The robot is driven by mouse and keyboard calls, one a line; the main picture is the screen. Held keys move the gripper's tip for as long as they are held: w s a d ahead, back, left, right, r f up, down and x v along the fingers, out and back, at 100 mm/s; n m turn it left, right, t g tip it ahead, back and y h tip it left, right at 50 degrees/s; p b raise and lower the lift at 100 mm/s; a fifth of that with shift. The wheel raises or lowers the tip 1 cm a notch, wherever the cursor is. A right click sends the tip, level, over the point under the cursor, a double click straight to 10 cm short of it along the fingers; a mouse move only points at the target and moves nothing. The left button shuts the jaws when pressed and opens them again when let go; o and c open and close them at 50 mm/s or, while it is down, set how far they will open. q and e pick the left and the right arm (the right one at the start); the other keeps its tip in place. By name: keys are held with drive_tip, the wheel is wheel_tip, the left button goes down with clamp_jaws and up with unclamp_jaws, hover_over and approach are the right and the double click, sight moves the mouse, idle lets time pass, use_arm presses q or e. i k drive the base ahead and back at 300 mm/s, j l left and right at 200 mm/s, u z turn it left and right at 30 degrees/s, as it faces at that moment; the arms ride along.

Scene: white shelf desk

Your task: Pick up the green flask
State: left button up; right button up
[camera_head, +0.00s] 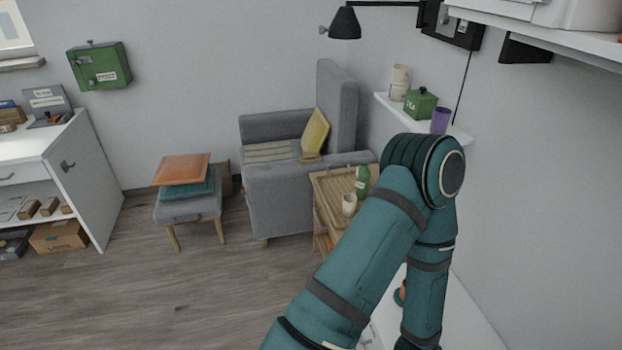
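A green bottle-shaped flask (361,182) stands upright on a wooden trolley (328,188) beside the grey armchair. It is next to a small cream cup (349,205). One of my teal arms rises from the bottom middle, bends at the right and drops to the bottom edge. It covers part of the trolley and much of the white surface at the lower right. No gripper fingers show, so I cannot tell what either gripper holds.
A white surface (464,318) lies at the lower right, with a small green and orange item (400,293) partly hidden behind my arm. A wall shelf (388,104) holds a green tin (420,103), a purple cup (440,121) and a cream jar (399,83). Floor is clear at left.

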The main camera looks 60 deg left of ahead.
sight(362, 185)
drive_tip(key=u, duration=1.6)
drive_tip(key=i, duration=0.05)
